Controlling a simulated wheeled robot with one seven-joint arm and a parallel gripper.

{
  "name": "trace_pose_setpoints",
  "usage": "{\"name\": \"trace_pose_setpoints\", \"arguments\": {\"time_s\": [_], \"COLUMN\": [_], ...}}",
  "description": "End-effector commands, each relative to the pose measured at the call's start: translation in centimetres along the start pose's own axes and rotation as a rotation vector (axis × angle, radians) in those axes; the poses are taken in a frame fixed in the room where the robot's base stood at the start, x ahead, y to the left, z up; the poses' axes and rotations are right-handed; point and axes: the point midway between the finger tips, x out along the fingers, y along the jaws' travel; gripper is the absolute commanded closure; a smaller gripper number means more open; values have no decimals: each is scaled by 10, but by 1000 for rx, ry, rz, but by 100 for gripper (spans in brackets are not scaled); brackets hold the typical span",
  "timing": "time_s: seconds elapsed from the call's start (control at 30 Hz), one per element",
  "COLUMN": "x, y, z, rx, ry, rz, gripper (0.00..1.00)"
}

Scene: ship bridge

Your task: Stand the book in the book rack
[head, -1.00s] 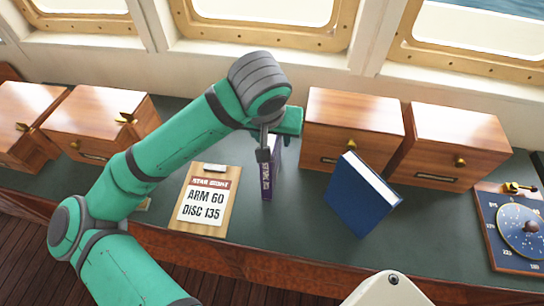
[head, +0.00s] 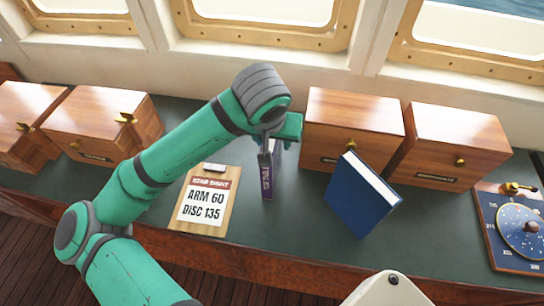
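A thin purple book (head: 267,178) stands upright on the green desk top, its lettered spine facing me. My gripper (head: 266,143) is at the top of this book, pointing down. My wrist and hand cover most of the fingers, so I cannot tell whether they are closed on it. A larger blue book (head: 358,198) with white page edges sits at an angle to the right, apart from my gripper. I cannot make out a book rack in this view; my arm hides part of the desk.
Wooden drawer boxes (head: 352,130) stand along the back on both sides of my gripper. A clipboard (head: 205,202) reading "ARM 60 DISC 135" lies left of the purple book. A blue dial board (head: 518,232) is at far right. The desk's front middle is clear.

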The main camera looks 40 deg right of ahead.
Motion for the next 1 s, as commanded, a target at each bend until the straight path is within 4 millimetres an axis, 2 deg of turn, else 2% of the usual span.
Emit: {"name": "trace_pose_setpoints", "arguments": {"time_s": [0.27,0.3,0.47,0.5,1.0], "x": [0,0,0,0,1], "y": [0,0,0,0,0], "z": [0,0,0,0,0], "rx": [0,0,0,0,0], "ry": [0,0,0,0,0], "rz": [0,0,0,0,0], "gripper": [55,57,95,100,100]}}
